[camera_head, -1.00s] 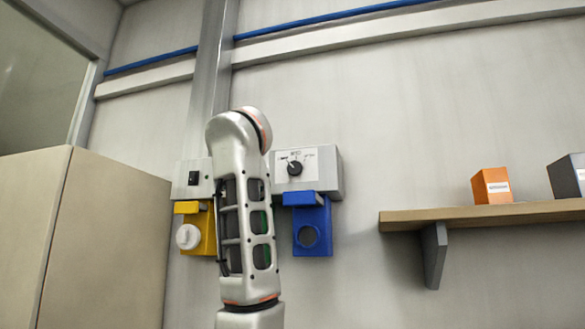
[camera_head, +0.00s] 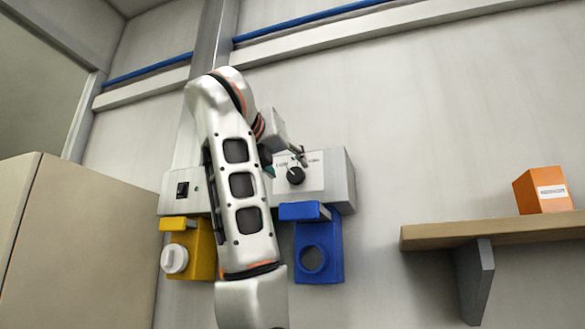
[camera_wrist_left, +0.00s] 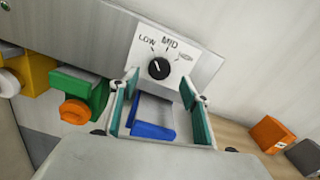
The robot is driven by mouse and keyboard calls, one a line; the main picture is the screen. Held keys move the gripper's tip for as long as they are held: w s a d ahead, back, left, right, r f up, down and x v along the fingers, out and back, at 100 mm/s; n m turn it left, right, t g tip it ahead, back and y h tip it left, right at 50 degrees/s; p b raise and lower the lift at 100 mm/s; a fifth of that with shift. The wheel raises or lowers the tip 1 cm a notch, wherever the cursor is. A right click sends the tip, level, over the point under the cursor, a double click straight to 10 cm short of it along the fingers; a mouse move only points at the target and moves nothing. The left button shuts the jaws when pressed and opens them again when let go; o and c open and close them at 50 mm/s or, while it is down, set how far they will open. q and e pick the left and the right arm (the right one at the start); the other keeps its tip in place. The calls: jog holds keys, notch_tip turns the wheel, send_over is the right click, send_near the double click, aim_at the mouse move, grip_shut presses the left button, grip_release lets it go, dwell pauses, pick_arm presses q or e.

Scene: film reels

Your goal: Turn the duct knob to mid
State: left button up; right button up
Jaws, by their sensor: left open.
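The duct knob (camera_head: 296,175) is a round black dial on a white label on the grey wall box (camera_head: 342,182). In the left wrist view the knob (camera_wrist_left: 158,69) sits under the words LOW and MID, with a third mark to the right. My left gripper (camera_head: 286,160) is in front of the box, close to the knob, partly hidden by my forearm. In the wrist view its two fingers (camera_wrist_left: 160,80) are spread wide, with the knob appearing between and just beyond the tips. Nothing is between them. My right gripper is out of view.
Below the box hang a blue holder (camera_head: 333,262) and a yellow holder (camera_head: 205,252) with a white round part. A green holder (camera_wrist_left: 95,94) shows in the wrist view. A wooden shelf (camera_head: 450,236) with an orange box (camera_head: 543,190) is at right, a cabinet (camera_head: 85,250) at left.

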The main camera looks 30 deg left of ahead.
aim_at(294, 174)
pick_arm(q)
jog(key=p+x, duration=0.1)
jog(key=x, duration=0.3)
jog(key=shift+w+f, duration=0.1)
jog(key=shift+w, duration=0.05)
jog(key=shift+w+a, duration=0.1)
jog(key=shift+w, duration=0.15)
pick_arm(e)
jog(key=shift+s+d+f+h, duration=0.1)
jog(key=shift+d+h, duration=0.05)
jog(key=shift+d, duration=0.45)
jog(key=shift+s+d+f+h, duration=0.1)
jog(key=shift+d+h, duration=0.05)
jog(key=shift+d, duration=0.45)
pick_arm(q)
jog(key=shift+c, duration=0.5)
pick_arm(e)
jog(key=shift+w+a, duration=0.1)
pick_arm(q)
jog(key=c, duration=1)
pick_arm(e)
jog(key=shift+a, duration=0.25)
